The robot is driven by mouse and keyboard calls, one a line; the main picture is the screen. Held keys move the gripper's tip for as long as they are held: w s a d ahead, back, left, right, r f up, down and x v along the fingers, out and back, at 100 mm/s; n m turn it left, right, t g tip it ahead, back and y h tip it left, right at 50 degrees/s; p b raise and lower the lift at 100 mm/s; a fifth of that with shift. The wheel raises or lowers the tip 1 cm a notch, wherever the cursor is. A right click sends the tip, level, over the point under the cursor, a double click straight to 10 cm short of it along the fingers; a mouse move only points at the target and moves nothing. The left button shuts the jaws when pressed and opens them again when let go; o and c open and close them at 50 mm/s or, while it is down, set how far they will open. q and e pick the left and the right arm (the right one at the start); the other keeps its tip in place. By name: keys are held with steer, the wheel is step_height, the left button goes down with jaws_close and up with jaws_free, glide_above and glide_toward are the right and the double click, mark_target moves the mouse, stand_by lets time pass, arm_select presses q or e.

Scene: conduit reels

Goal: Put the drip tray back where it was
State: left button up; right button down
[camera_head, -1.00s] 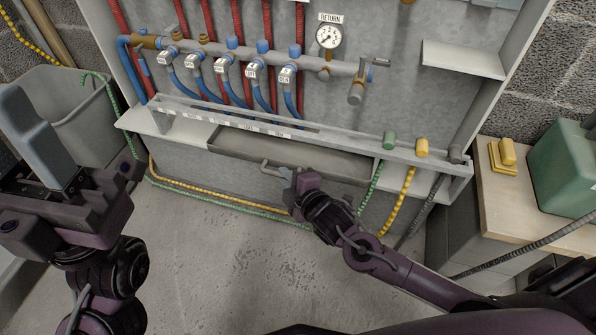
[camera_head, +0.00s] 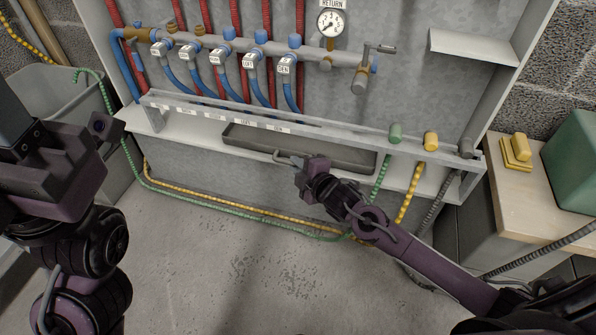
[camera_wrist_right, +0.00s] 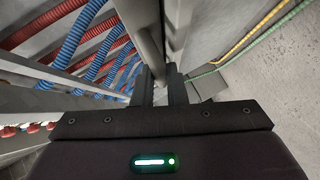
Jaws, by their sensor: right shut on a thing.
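The drip tray (camera_head: 258,139) is a long, shallow, dark grey tray. My right gripper (camera_head: 299,165) is at the front of the tray, shut on this handle. In the right wrist view, its two dark fingers (camera_wrist_right: 160,88) are close together at a grey bar; the exact contact is hard to see. My left gripper (camera_head: 15,115) is at the left edge, partly cut off, away from the tray.
Blue hoses and valves (camera_head: 230,60) hang above the shelf. Green, yellow and grey plugs (camera_head: 430,141) stand at the rail's right end, with hoses running down to the floor. A grey bin (camera_head: 55,100) is at left, a bench (camera_head: 510,190) at right.

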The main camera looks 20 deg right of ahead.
steer(key=shift+f, duration=0.1)
steer(key=c, duration=1.5)
jaws_free()
steer(key=shift+o, duration=0.2)
